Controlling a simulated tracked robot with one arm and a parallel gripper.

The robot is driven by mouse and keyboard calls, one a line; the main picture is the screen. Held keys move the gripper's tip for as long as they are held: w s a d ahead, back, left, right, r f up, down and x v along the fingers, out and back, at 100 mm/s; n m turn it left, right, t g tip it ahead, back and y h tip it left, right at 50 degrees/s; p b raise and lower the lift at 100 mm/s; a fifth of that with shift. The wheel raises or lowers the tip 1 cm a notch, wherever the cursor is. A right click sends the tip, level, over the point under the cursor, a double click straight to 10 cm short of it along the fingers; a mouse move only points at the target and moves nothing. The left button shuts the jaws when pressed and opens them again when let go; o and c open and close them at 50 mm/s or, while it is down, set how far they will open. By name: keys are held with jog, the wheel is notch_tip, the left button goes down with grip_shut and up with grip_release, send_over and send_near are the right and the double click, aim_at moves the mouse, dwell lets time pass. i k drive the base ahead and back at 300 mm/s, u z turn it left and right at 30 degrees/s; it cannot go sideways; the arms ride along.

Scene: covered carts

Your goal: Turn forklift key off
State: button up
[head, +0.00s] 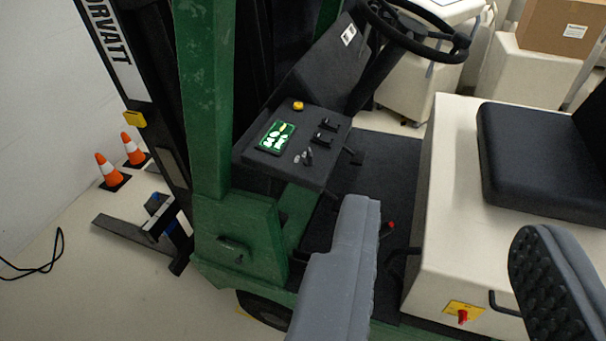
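The forklift has a green frame (205,110), a dark console (335,125) and a cream seat base (430,190). A red switch or key (462,316) sits on a yellow plate on the side of the seat base, at the lower right. Its turn position is too small to tell. Small dark and silver knobs (308,157) stand on the console; I cannot tell if one is a key. My gripper (445,225) is open and empty, its two grey fingers wide apart in front of the forklift. The red switch lies between the fingers in the picture, with no visible contact.
A black steering wheel (415,32) and a black seat (540,155) are above. A yellow button (298,105) and a green display (276,136) are on the console. A small red-tipped lever (391,225) rises near the floor. Orange cones (132,149) stand at left; a cardboard box (560,28) is behind.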

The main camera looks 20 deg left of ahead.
aim_at(308, 161)
jog(key=u, duration=0.4)
jog(key=i, duration=0.95)
jog(key=u, duration=1.1)
jog(key=k, duration=0.5)
jog(key=z, duration=0.5)
jog(key=i, duration=0.45)
jog(key=z, duration=0.05)
